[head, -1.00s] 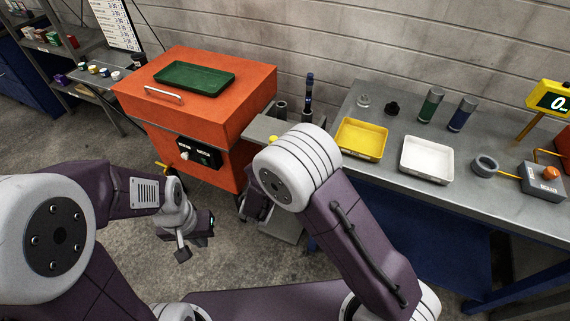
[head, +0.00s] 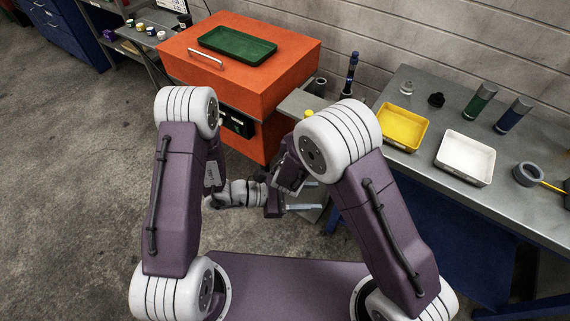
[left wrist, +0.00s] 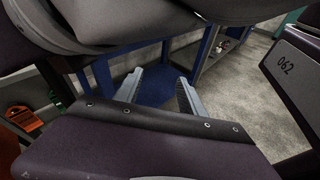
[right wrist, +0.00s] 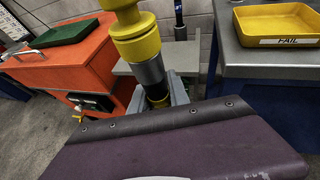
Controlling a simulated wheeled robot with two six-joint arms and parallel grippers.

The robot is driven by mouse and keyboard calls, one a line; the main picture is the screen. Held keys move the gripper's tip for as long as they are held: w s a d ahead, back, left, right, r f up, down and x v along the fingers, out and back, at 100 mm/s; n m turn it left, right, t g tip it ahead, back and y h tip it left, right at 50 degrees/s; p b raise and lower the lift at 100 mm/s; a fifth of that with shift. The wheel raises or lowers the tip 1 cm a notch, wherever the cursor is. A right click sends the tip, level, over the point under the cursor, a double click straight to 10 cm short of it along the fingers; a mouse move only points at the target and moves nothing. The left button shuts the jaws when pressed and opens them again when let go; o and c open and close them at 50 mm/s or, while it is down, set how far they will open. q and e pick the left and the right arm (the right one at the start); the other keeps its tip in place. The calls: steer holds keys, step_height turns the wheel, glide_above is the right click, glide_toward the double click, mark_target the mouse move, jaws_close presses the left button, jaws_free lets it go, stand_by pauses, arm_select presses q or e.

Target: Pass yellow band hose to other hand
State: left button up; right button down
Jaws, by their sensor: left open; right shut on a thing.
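The hose (right wrist: 150,72) stands roughly upright in the right wrist view, with a thick yellow top, a grey sleeve and a dark lower part. My right gripper (right wrist: 157,92) is shut on it below the grey sleeve. In the head view only the yellow top (head: 309,114) shows, just above my right wrist; my right arm hides the rest. My left gripper (head: 303,197) is open and empty, pointing right, low beside my right wrist. In the left wrist view its two fingers (left wrist: 158,88) are apart with nothing between them, and the hose is not seen.
An orange cabinet (head: 285,72) with a green tray (head: 237,45) stands behind. A grey shelf (head: 297,101) beside it carries a dark cup (head: 319,84) and a dark-blue-topped upright piece (head: 350,72). The bench at right holds a yellow tray (head: 402,126) and a white tray (head: 465,158).

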arm_select(q)
steer(key=w+a+n+t+y, duration=0.3)
steer(key=w+a+n+t, duration=0.55)
steer(key=w+t, duration=0.2)
steer(key=s+d+x, duration=0.1)
steer(key=x, duration=1.1)
steer(key=shift+n, duration=0.25)
jaws_close()
arm_select(e)
steer(key=c, duration=1.2)
jaws_free()
steer(key=shift+o, duration=0.2)
